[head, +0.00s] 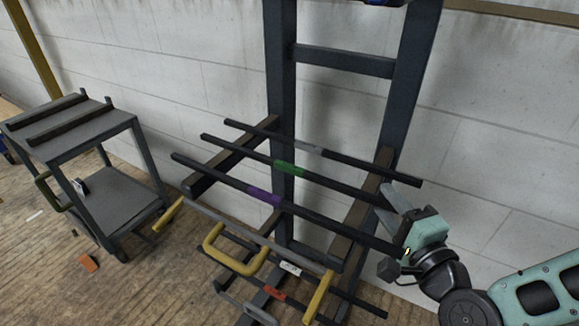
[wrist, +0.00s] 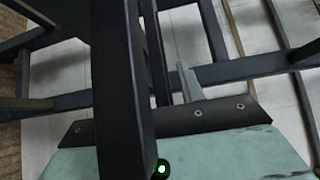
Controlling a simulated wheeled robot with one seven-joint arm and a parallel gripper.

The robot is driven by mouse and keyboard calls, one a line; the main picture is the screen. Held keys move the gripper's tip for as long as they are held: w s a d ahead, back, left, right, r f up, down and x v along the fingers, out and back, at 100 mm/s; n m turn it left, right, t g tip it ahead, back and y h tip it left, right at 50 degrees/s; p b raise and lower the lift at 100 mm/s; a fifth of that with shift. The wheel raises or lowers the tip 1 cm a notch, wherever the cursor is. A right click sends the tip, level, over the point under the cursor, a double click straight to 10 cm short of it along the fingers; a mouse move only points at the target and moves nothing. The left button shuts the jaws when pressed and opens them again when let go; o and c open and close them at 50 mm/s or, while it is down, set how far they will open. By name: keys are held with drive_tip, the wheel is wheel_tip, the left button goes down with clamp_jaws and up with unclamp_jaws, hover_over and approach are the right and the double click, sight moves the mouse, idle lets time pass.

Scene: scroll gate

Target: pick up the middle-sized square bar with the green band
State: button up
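The square bar with the green band (head: 289,168) lies across the two upper arms of the rack, between the grey-banded bar (head: 308,148) and the purple-banded bar (head: 263,198). My gripper (head: 388,205) is at the right end of these bars, close to the green-banded bar's right end, which it partly hides. In the wrist view a wide dark bar (wrist: 118,90) crosses close to the camera. One grey finger (wrist: 188,82) shows to its right, beside a narrower dark bar. The other finger is not visible, so its opening and any contact are unclear.
Below, the rack (head: 402,75) holds more bars, with a white band (head: 290,268) and a red band (head: 274,293), near yellow handles (head: 318,298). A cart (head: 93,135) stands at left. The wall is close behind. Floor is open between cart and rack.

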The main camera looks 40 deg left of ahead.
clamp_jaws()
idle(1.4)
drive_tip(key=shift+r, duration=0.1)
